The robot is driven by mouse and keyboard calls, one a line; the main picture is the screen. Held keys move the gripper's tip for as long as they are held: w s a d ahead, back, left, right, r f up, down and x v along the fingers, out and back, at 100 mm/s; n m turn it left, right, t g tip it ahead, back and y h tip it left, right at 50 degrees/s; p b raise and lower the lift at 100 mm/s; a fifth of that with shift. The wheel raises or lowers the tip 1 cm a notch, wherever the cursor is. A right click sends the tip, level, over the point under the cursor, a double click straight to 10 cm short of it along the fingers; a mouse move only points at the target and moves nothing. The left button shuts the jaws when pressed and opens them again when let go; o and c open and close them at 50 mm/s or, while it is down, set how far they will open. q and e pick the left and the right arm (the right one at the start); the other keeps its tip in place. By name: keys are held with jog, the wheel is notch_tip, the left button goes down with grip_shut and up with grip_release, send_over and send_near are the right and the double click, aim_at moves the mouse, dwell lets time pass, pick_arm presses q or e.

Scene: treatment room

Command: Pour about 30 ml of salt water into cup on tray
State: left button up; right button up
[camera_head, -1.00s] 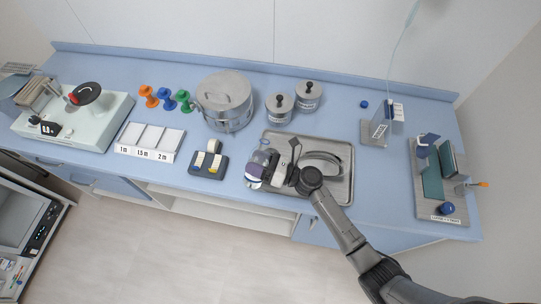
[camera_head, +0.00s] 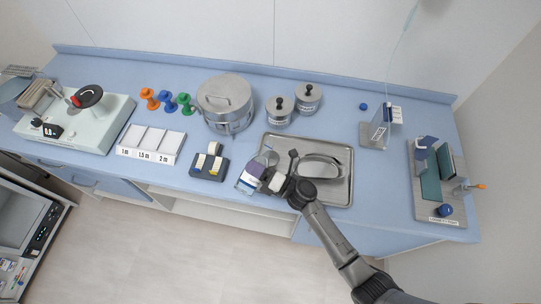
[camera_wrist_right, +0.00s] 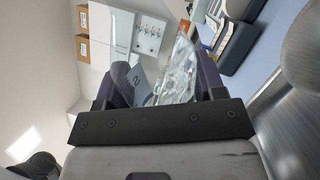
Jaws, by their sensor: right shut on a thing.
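My right gripper (camera_head: 262,175) is shut on a clear bottle with a white and blue label (camera_head: 246,184), at the left front corner of the steel tray (camera_head: 343,190). In the right wrist view the clear bottle (camera_wrist_right: 178,75) sits between the dark purple fingers of the gripper (camera_wrist_right: 165,88). The bottle looks tilted; its mouth and any flow of liquid cannot be made out. A small clear shape, seemingly the cup (camera_head: 270,157), stands at the tray's left side, partly hidden by the gripper. My left gripper is not in view.
A curved steel dish (camera_head: 322,166) lies on the tray. Two lidded steel jars (camera_head: 279,110) and a large steel pot (camera_head: 226,101) stand behind. A dark tape holder (camera_head: 209,166) is left of the bottle.

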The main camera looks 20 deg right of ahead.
aim_at(242, 174)
jog(key=shift+a+r+m, duration=0.1)
jog(key=shift+r+m, duration=0.15)
jog(key=shift+m, duration=0.15)
jog(key=shift+s+a+f+m+t+h+p, duration=0.15)
jog(key=shift+f+m+t+h+p, duration=0.2)
jog(key=shift+m, duration=0.55)
jog(key=shift+f+m, duration=0.15)
jog(key=shift+m, duration=0.15)
jog(key=shift+m+t+h+p, duration=0.35)
jog(key=shift+m+p, duration=0.25)
jog(key=shift+m, duration=0.2)
jog(key=shift+s+a, duration=0.1)
jog(key=shift+a, duration=0.2)
jog(key=shift+s+a, duration=0.15)
jog(key=shift+a, duration=0.3)
jog(key=shift+s+a, duration=0.3)
jog(key=shift+s, duration=0.1)
